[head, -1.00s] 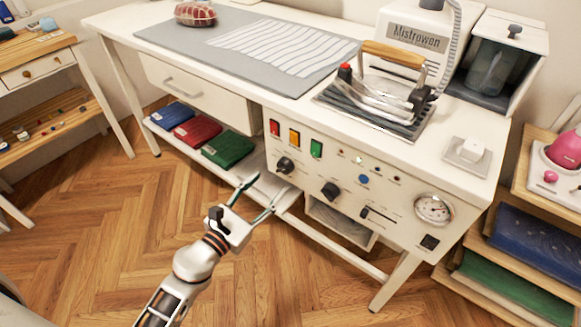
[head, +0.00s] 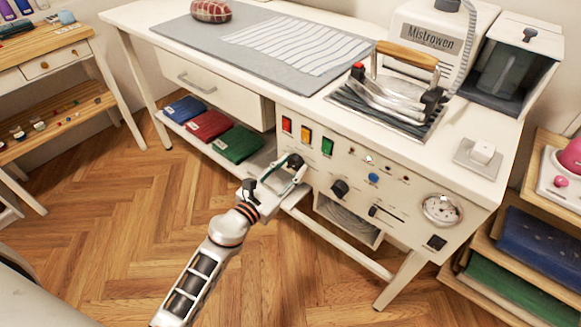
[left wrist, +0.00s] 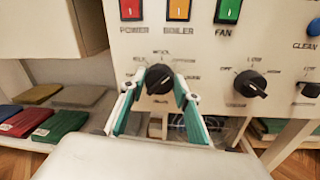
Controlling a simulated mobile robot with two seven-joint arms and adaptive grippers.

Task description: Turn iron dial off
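The black left dial (head: 295,160) is on the white front panel, below the red and orange switches. In the left wrist view this dial (left wrist: 158,79) has small fabric-type labels around it; its exact setting is hard to read. My left gripper (head: 293,172) is at this dial. In the left wrist view its two green-padded fingers (left wrist: 160,88) are apart, one on each side of the dial's lower part; I cannot tell whether they touch it. The iron (head: 395,90) with a wooden handle rests on its stand on the table top. My right gripper is not in view.
A second dial (left wrist: 250,83) is right of the first. Red (head: 286,125), orange (head: 306,134) and green (head: 327,146) switches sit above. A slider (head: 385,215) and gauge (head: 441,209) are further right. Folded cloths (head: 238,144) lie on the shelf at left. Floor before the table is clear.

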